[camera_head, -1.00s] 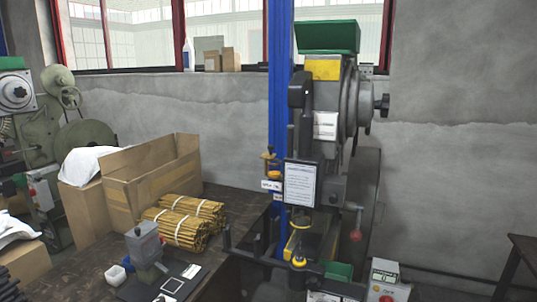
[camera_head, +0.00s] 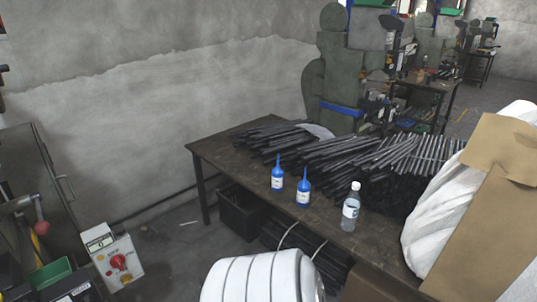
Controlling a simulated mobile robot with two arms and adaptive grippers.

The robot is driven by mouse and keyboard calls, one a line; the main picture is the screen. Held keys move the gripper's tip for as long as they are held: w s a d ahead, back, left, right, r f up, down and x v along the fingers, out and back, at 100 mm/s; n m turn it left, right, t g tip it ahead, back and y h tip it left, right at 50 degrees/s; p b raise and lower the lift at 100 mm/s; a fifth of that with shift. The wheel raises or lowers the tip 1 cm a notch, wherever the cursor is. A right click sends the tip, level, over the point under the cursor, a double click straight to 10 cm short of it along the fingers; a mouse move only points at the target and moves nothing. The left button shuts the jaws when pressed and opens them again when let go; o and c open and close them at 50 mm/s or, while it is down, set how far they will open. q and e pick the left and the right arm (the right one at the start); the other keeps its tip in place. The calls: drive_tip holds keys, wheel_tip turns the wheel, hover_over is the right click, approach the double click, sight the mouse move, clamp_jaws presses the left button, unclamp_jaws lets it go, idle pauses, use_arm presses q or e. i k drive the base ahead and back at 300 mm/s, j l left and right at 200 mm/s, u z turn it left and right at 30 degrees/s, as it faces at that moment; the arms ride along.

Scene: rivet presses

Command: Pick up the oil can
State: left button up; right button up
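Two small blue bottles with thin pointed spouts and white labels stand upright on the dark table (camera_head: 222,150). They look like oil cans. The left oil can (camera_head: 277,180) is a little farther back, and the right oil can (camera_head: 303,192) stands beside it, nearer the table's front edge. Both are unobstructed in the head view. Neither of my grippers is in view.
A clear water bottle (camera_head: 351,207) stands right of the oil cans. A large pile of black rods (camera_head: 365,160) covers the table behind them. A cardboard piece (camera_head: 490,215) and white wrapped bundle (camera_head: 440,215) stand at right. A control box (camera_head: 118,262) is at lower left.

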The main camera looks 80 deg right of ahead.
sight(277, 172)
drive_tip(key=z, duration=2.85)
drive_tip(key=u, duration=2.25)
drive_tip(key=z, duration=2.25)
drive_tip(key=i+j+z, duration=0.1)
drive_tip(key=z, duration=0.55)
